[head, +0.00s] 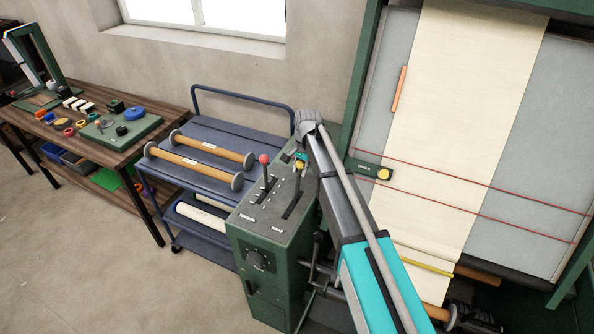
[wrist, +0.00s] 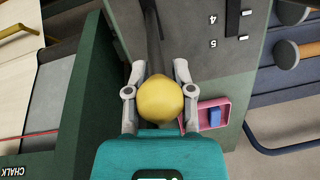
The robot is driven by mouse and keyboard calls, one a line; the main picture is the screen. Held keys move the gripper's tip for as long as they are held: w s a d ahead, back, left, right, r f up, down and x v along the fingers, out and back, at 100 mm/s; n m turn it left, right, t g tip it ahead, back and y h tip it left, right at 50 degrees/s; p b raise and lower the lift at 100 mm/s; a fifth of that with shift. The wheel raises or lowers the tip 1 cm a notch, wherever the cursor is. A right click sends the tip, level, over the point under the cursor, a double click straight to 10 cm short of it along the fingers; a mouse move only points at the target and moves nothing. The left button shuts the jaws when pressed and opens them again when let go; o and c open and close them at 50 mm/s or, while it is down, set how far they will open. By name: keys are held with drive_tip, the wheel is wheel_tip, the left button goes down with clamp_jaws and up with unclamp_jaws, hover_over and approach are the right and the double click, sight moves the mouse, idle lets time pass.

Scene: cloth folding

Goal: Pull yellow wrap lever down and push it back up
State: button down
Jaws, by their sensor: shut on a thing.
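The yellow wrap lever stands on the sloped top of the green control cabinet (head: 275,222). Its yellow knob (head: 299,166) is at the upper end in the head view, and its dark shaft runs down to a slot. In the wrist view the yellow knob (wrist: 160,98) sits between the two grey fingers of my gripper (wrist: 159,76), which is shut on it. The dark shaft (wrist: 152,38) runs away beyond the knob. In the head view my arm partly hides the gripper.
A red-knobbed lever (head: 264,159) stands left of the yellow one. A pink tray (wrist: 225,112) with a blue block (wrist: 214,117) lies beside my gripper. A blue cart (head: 240,113) stands left of the cabinet. A cloth sheet (head: 460,90) hangs at right.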

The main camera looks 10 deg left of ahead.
drive_tip(key=shift+w+r, duration=0.1)
drive_tip(key=shift+w, duration=0.1)
drive_tip(key=c, duration=0.8)
unclamp_jaws()
drive_tip(key=shift+o, duration=0.8)
drive_tip(key=shift+s, duration=0.1)
drive_tip(key=shift+s, duration=0.1)
drive_tip(key=shift+r, duration=0.1)
